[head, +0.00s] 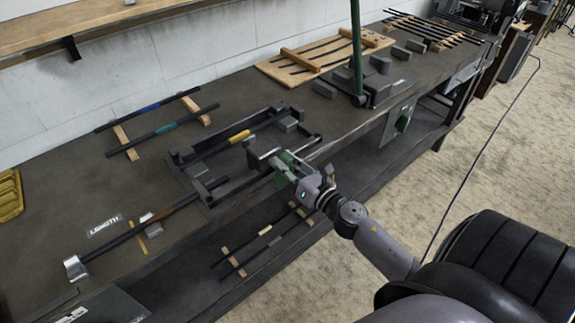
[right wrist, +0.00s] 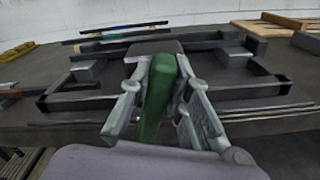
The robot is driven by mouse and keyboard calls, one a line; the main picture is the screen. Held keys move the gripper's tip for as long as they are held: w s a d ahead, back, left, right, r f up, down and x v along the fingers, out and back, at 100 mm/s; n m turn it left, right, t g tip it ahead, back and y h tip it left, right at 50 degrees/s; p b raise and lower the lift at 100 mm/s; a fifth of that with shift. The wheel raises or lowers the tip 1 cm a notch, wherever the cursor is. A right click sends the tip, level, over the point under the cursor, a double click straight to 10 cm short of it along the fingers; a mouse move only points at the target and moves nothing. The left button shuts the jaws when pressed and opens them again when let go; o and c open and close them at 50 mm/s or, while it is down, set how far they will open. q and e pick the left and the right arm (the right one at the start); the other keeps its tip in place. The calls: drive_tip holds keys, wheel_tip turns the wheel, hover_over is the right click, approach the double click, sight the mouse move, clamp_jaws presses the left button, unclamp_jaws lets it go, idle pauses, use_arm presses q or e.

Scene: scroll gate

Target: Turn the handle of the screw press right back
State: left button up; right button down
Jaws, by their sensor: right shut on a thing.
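The screw press appears to be the dark metal frame (head: 196,171) lying on the bench, with dark bars and blocks around it. Its green handle (right wrist: 157,95) stands upright, leaning slightly, at the frame's near side, in front of a dark block (right wrist: 150,48). My right gripper (head: 284,164) reaches in from the right and is shut on the green handle, one finger on each side in the right wrist view. The screw itself is hard to make out. My left gripper is in neither view.
A tall green lever (head: 356,45) rises from a dark base right of the frame. A rod with a yellow band (head: 240,136) lies across the frame. More rods lie on wooden strips (head: 126,142). A long bar (head: 140,229) lies at left.

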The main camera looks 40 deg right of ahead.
drive_tip(key=shift+s+a+f+n, duration=0.1)
drive_tip(key=shift+a+n, duration=0.1)
drive_tip(key=shift+n, duration=0.55)
drive_tip(key=shift+a+n, duration=0.15)
drive_tip(key=shift+n, duration=0.6)
drive_tip(key=c, duration=1.5)
unclamp_jaws()
drive_tip(key=s, duration=0.8)
drive_tip(key=s+d, duration=0.1)
drive_tip(key=s, duration=0.3)
